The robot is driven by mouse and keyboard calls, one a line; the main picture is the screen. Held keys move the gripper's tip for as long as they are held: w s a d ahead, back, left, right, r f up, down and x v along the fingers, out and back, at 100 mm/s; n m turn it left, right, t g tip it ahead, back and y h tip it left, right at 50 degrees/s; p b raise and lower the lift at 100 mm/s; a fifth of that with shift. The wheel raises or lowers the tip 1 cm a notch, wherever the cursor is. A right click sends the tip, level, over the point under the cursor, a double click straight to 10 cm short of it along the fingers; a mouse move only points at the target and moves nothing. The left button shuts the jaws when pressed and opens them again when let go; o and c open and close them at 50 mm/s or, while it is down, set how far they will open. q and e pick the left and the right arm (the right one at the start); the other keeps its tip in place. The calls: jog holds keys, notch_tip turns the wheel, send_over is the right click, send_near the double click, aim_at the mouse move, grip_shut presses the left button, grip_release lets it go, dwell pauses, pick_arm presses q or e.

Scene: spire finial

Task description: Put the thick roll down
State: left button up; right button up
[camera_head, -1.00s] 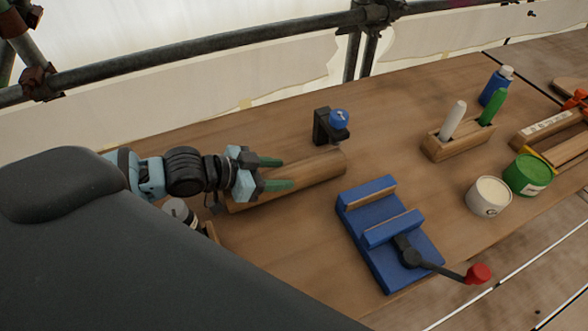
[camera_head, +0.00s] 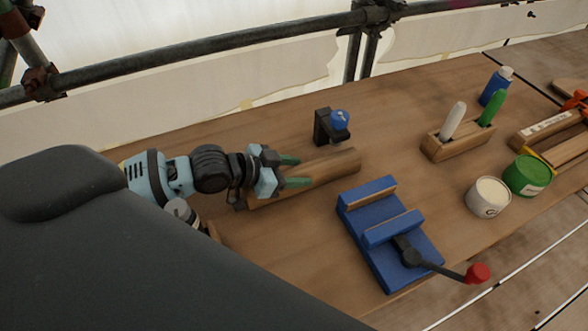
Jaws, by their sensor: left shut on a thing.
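The thick roll (camera_head: 325,168) is a wooden cylinder lying lengthwise, low over or on the wooden bench left of centre. I cannot tell whether it touches the bench. My left gripper (camera_head: 294,172) comes in from the left and is shut on the roll, its two green-tipped fingers on either side of it. The roll's left end is partly hidden by the gripper. My right gripper is not in view.
A blue vise (camera_head: 385,255) with a red-knobbed handle stands right of the roll. A black stand with a blue knob (camera_head: 322,126) is just behind the roll. A wooden holder (camera_head: 455,146), a white tin (camera_head: 488,197) and a green tin (camera_head: 527,175) are at right. Bare bench (camera_head: 415,95) lies behind.

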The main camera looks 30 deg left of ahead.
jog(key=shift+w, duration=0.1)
pick_arm(q)
jog(key=o, duration=0.8)
jog(key=shift+f, duration=0.1)
jog(key=o, duration=0.4)
jog(key=shift+c, duration=0.2)
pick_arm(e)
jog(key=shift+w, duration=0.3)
pick_arm(q)
jog(key=shift+r, duration=0.2)
jog(key=p+v, duration=0.1)
jog(key=v, duration=0.8)
jog(key=shift+s+a+r, duration=0.1)
jog(key=shift+s, duration=0.05)
jog(key=shift+p+v, duration=0.5)
jog(key=shift+v, duration=0.75)
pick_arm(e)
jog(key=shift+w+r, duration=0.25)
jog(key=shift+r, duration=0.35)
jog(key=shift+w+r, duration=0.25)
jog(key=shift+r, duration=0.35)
